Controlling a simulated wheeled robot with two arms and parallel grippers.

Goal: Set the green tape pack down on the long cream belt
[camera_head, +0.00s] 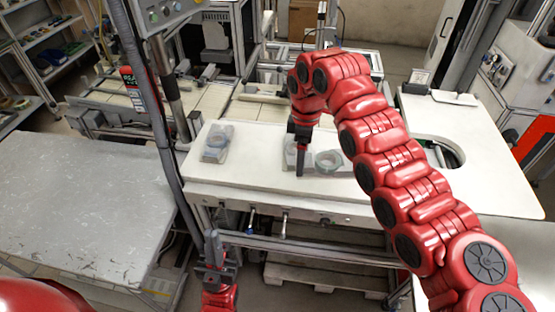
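A clear pack with a pale green tape ring (329,160) lies on a long off-white bench top (258,165). My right arm crosses from the lower right, and its gripper (301,168) points down at the pack's left part. The fingers overlap the pack in this view; I cannot tell whether they grip it or stand beside it. The arm hides part of the pack's right side. My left gripper (213,246) is low in the picture, pointing up, in front of the bench and away from the packs. Its finger gap is unclear. Which surface is the cream belt is unclear.
A second clear pack with a blue tape ring (216,142) lies at the bench's left. Cream panels (205,96) in metal frames stand behind. A grey worn table (85,205) is at left. A dark pole (160,110) rises beside the bench. The bench between the packs is clear.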

